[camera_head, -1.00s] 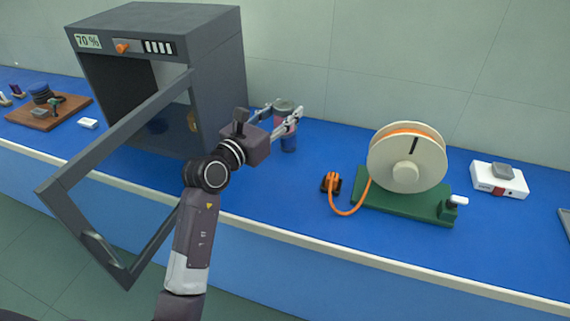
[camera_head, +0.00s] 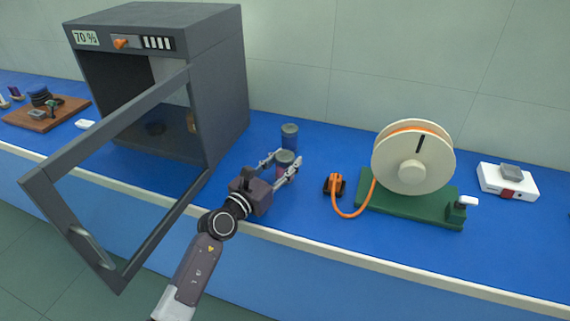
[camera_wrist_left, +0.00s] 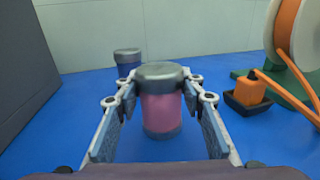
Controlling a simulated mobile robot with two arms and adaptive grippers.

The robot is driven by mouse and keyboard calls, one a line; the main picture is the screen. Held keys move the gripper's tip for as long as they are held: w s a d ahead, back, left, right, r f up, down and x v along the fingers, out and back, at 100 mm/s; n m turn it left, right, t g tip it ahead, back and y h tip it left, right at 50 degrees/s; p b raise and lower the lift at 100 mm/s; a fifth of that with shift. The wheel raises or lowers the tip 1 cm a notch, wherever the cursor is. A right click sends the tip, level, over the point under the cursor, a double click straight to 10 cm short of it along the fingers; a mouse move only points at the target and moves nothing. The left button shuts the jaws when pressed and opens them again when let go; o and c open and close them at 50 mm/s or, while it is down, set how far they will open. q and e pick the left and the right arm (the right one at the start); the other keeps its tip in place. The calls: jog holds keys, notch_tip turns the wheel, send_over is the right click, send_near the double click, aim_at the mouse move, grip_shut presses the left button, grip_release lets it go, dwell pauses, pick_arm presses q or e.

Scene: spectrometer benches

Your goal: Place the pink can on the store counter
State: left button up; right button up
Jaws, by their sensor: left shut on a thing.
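The pink can (camera_head: 283,172) has a grey lid and is upright between the fingers of my left gripper (camera_head: 284,163). In the left wrist view the pink can (camera_wrist_left: 161,112) stands between both fingers (camera_wrist_left: 161,84), which are closed on its sides. It is over the blue counter (camera_head: 320,218), in front of a blue can. I cannot tell whether its base touches the counter. My right gripper is in neither view.
A blue can (camera_head: 289,136) stands just behind the pink one. A grey cabinet (camera_head: 222,90) with its framed door (camera_head: 70,220) swung open is to the left. A spool (camera_head: 412,158) on a green base and an orange plug (camera_head: 334,184) are to the right.

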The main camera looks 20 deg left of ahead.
pick_arm(q)
jog(key=shift+r, duration=0.1)
jog(key=o, duration=1.3)
jog(key=shift+c, duration=0.2)
jog(key=v, duration=1.2)
jog(key=shift+s+b, duration=0.1)
jog(key=shift+b, duration=0.25)
